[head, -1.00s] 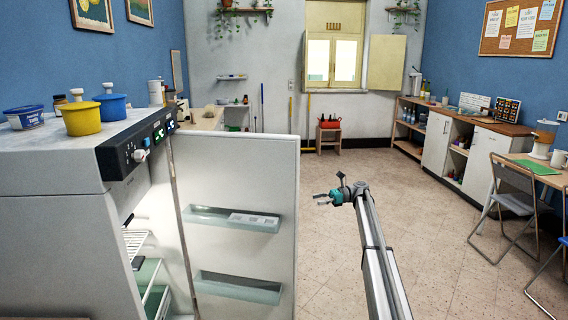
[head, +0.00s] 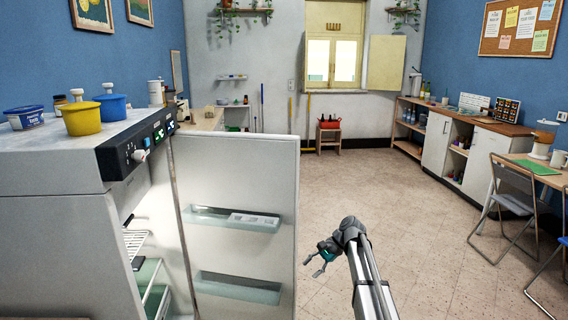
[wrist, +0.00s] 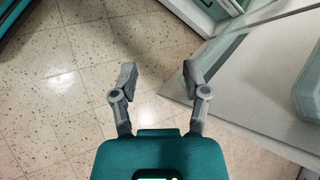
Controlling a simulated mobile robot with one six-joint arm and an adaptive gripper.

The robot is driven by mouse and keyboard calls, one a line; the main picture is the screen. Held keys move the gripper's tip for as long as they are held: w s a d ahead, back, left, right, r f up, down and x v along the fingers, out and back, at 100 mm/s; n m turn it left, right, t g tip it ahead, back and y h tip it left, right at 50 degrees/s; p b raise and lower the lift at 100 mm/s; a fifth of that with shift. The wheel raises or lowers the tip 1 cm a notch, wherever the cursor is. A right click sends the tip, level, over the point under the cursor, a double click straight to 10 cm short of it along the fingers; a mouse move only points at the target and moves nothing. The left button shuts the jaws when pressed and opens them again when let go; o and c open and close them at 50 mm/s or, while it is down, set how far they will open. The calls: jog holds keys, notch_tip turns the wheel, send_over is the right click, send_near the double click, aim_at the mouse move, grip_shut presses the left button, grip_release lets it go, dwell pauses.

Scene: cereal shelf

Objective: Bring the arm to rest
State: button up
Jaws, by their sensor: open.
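My gripper (head: 314,266) is in the lower middle of the head view, just right of the open fridge door (head: 236,190). Its fingers are apart and empty, pointing left and down. In the wrist view my gripper (wrist: 156,80) shows two spread fingers with bare tiled floor between and beyond them. The fridge door (wrist: 270,95) fills the right side of the wrist view, close to the right finger but with no contact that I can make out.
The fridge (head: 70,210) stands at left, with a yellow tub (head: 82,119) and blue tubs on top. A folding chair (head: 510,190) and a wooden counter (head: 470,123) are at right. The tiled floor (head: 400,200) in the middle is clear.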

jog(key=s+d+f+n+t+h, duration=0.1)
jog(key=s+d+f+n+h, duration=0.15)
jog(key=s, duration=0.65)
jog(key=s+d+f+n+h, duration=0.1)
jog(key=s+d+n+h, duration=0.25)
jog(key=s, duration=0.45)
jog(key=s+d+f+n+t+h, duration=0.1)
jog(key=s+d+f+n+h, duration=0.15)
jog(key=s, duration=0.65)
notch_tip(320, 180, up, 19)
jog(key=a+p, duration=0.1)
jog(key=p, duration=1.7)
jog(key=shift+w, duration=0.45)
jog(key=shift+f+h, duration=0.1)
jog(key=shift+h, duration=0.15)
